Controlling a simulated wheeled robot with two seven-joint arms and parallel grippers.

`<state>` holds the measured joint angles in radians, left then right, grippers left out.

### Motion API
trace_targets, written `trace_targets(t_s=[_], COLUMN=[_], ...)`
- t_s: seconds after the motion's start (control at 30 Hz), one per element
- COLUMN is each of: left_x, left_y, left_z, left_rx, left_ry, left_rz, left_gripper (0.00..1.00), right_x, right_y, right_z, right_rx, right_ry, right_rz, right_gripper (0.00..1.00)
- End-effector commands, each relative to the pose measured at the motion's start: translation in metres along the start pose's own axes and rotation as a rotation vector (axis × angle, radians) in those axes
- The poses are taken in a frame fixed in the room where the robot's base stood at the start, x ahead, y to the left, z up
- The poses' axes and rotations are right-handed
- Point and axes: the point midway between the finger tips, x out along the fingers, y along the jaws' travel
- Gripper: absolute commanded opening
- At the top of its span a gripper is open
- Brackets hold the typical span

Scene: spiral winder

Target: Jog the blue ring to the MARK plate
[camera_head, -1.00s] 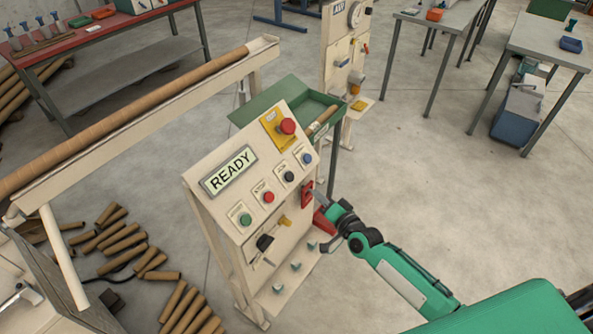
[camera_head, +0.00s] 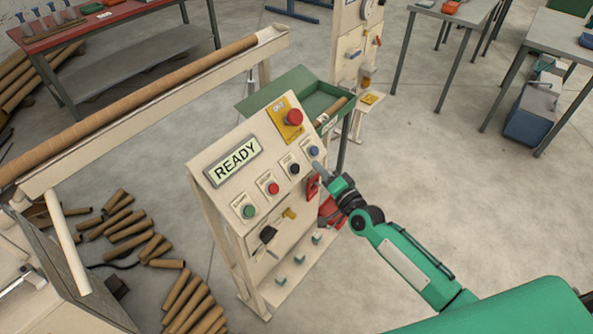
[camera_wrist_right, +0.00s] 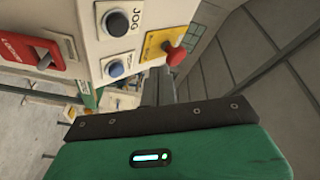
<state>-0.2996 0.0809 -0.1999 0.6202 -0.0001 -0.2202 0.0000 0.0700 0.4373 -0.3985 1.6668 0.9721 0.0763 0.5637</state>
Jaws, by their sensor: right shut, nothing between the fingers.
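I cannot make out the blue ring or a legible MARK plate in these views. A long brown tube (camera_head: 130,108) lies along the cream rail at the left. The control panel (camera_head: 218,196) shows READY and has green, red, dark (camera_head: 294,169) and blue (camera_head: 314,152) buttons. In the right wrist view, a JOG label stands beside a dark button (camera_wrist_right: 117,23), with a blue button (camera_wrist_right: 115,68) below. My right gripper (camera_head: 318,169) is shut and empty, just off the panel's right edge near the blue button; contact is unclear. My left gripper is not in view.
A red emergency stop (camera_head: 294,117) on a yellow plate is close above the gripper. A red switch (camera_head: 313,187) is just below it. A green tray (camera_head: 300,92) stands behind the panel.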

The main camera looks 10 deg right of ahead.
Motion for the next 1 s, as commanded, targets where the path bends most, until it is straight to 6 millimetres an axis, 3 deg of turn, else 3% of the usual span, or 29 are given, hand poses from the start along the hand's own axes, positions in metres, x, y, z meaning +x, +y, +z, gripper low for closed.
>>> trace_targets(t_s=[0.1, 0.4, 1.0], left_x=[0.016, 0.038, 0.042], left_y=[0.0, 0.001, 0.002], left_z=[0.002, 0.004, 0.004], left_rx=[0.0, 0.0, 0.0], left_ry=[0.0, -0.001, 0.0], left_rz=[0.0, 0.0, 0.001], left_gripper=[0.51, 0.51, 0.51], right_x=[0.013, 0.038, 0.046], right_y=[0.014, 0.031, 0.033], right_z=[0.012, 0.029, 0.033], right_rx=[0.001, 0.001, 0.0], right_ry=[0.001, 0.0, -0.001], right_rz=[-0.001, 0.0, 0.0], right_gripper=[0.0, 0.0, 0.0])
